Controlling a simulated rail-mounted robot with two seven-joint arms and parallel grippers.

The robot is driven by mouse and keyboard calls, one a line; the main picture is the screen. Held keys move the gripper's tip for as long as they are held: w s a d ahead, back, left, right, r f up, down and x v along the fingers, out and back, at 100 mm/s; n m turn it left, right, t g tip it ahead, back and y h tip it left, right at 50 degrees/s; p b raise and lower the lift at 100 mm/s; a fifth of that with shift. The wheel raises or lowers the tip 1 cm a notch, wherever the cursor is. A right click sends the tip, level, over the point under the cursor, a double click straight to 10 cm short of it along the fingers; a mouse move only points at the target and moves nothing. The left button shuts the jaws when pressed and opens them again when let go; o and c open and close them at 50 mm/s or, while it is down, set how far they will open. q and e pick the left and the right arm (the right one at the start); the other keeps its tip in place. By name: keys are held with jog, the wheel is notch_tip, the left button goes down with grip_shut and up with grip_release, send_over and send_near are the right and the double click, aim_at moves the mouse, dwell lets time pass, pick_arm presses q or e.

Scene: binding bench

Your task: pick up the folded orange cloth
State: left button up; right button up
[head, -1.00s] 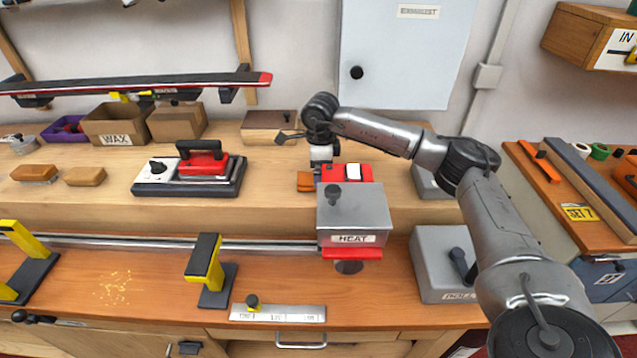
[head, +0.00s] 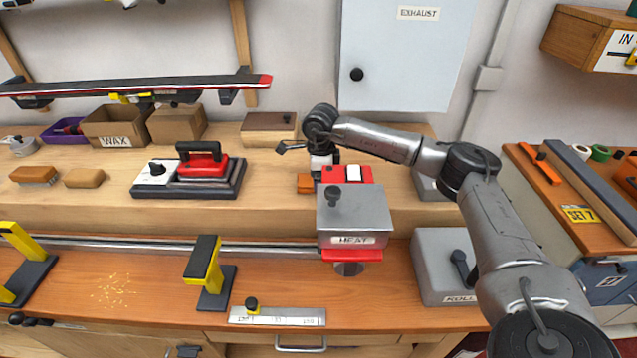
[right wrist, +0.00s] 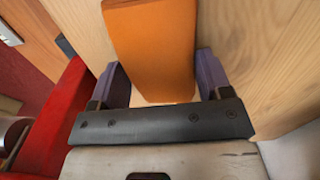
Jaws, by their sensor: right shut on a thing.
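The folded orange cloth (head: 305,184) is on the raised wooden shelf, just left of a red object, in the head view. In the right wrist view the cloth (right wrist: 152,45) lies between the two purple-grey fingers. My right gripper (right wrist: 163,82) is shut on the cloth. In the head view my right gripper (head: 318,176) is at the cloth, with its fingertips partly hidden. I cannot tell any gap between cloth and shelf. My left gripper is not in view.
The grey HEAT box (head: 353,215) stands close in front of the cloth, and the red object (head: 335,173) is beside it. The shelf between iron and cloth is clear.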

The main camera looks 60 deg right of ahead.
jog(key=shift+c, duration=0.5)
jog(key=shift+r, duration=0.25)
notch_tip(320, 180, up, 10)
jog(key=p, duration=0.2)
jog(key=shift+f, duration=0.2)
jog(key=o, duration=0.4)
jog(key=c, duration=0.3)
